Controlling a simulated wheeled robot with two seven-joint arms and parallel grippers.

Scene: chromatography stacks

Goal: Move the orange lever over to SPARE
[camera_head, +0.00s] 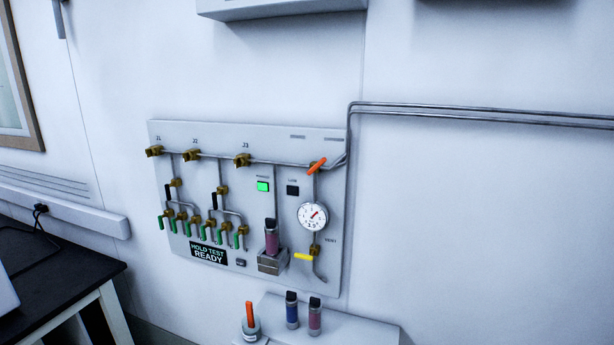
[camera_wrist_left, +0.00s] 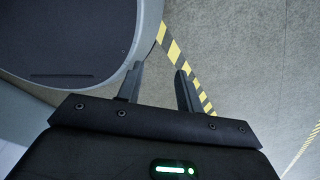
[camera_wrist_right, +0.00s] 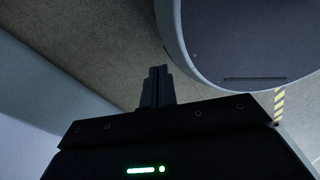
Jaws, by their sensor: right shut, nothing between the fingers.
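The orange lever (camera_head: 317,166) is on a valve at the upper right of the wall panel (camera_head: 165,135), in the head view. It slants from lower left to upper right, above the round gauge (camera_head: 313,216). Two small labels sit above it near the panel's top edge, too small to read, so I cannot tell which is SPARE. Neither gripper shows in the head view. My left gripper (camera_wrist_left: 160,68) is open and empty, over the floor in its wrist view. My right gripper (camera_wrist_right: 158,68) is shut and empty, also away from the panel.
Green (camera_head: 204,233) and black handles fill the panel's left side; a yellow handle (camera_head: 303,256) is below the gauge. A grey ledge (camera_head: 365,325) below carries two capped vials and an orange-topped item (camera_head: 250,316). A dark table (camera_head: 60,265) stands left. Pipes (camera_head: 480,112) run right along the wall.

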